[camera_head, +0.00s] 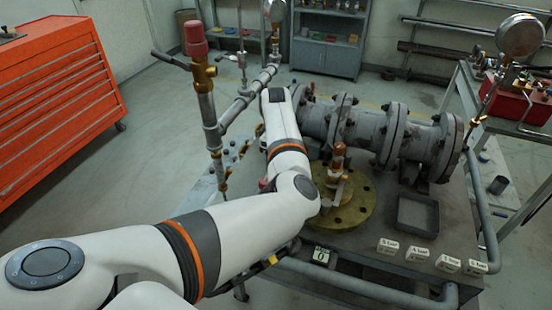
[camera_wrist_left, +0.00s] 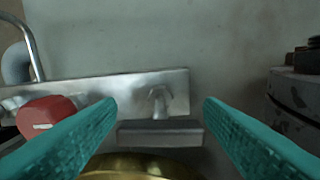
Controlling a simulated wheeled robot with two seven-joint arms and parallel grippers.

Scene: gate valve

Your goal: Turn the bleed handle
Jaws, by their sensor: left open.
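My left gripper (camera_wrist_left: 160,104) shows in the left wrist view as two teal fingers, spread wide with nothing held between them. A flat grey bar (camera_wrist_left: 160,132) on a short metal stem, possibly the bleed handle, lies between and beyond the fingers; I cannot tell its exact distance. Behind it is a shiny metal plate (camera_wrist_left: 110,88). A red knob or cap (camera_wrist_left: 46,115) is by the left finger. A brass rounded part (camera_wrist_left: 145,167) is at the bottom edge. In the head view my left arm hides its own gripper and the grey bar. My right gripper is not in view.
Grey flanged pipework (camera_head: 370,128) lies across the bench. A brass flange (camera_head: 350,208) and a grey tray (camera_head: 417,215) are right of my arm. A red-capped upright pipe (camera_head: 195,40) stands left of it. Small labelled blocks (camera_head: 418,254) line the front edge.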

